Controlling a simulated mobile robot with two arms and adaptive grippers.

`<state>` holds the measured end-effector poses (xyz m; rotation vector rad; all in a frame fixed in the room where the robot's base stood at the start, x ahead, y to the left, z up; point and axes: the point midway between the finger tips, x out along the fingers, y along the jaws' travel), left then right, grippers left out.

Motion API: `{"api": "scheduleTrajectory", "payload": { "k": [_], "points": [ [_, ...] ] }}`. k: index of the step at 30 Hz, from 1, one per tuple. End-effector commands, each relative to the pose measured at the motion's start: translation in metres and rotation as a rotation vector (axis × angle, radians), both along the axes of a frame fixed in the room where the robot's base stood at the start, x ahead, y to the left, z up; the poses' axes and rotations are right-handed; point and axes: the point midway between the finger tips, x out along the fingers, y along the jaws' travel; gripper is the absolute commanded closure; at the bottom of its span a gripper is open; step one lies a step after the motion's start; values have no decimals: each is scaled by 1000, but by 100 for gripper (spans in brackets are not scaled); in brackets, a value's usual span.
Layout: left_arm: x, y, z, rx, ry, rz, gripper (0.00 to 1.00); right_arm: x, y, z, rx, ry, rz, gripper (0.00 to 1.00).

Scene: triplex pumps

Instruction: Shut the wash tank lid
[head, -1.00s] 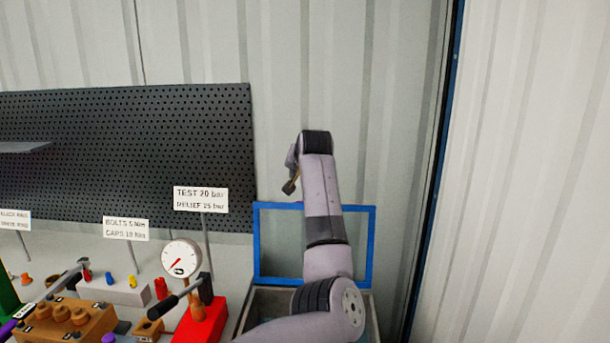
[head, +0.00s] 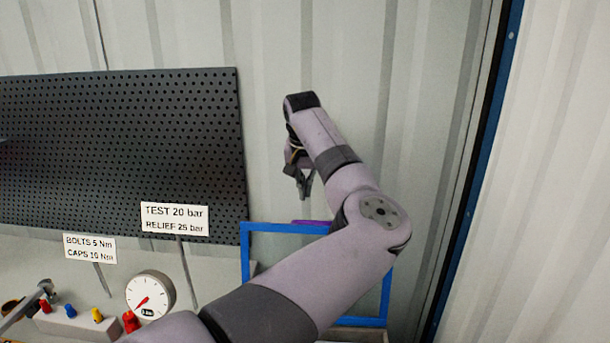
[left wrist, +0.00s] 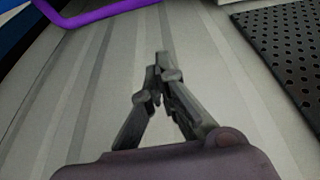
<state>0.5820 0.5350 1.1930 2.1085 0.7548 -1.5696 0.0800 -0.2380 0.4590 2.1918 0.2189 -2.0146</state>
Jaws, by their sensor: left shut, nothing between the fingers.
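The wash tank lid (head: 275,228) is a blue frame standing raised against the wall in the head view, partly hidden by my left arm. A purple handle (head: 310,222) shows at its top edge. A little of the tank's rim (head: 360,335) shows below the lid. My left gripper (head: 304,196) is shut and empty, just above the lid's top edge; its fingers also show in the left wrist view (left wrist: 162,62), apart from the handle.
A black pegboard (head: 120,150) covers the wall at left. A pressure gauge (head: 150,298) and sign cards (head: 174,218) on posts stand left of the tank. Corrugated wall (head: 400,90) lies behind, and a dark blue-edged post (head: 480,180) stands at right.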

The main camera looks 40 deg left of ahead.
Motion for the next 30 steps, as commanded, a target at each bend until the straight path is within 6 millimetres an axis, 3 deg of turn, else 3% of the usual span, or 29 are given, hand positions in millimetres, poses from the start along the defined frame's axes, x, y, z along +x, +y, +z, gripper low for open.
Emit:
{"api": "scheduleTrajectory", "payload": {
  "k": [6,17,30],
  "points": [
    [10,9,-45,-2,4,0,100,2,-2,17,-1,-3,1,65],
    [-17,-14,-41,2,-1,2,100,7,2,30,4,-12,0,65],
    [-21,-17,-42,1,0,1,100,7,5,31,7,-12,1,65]
  ]
}}
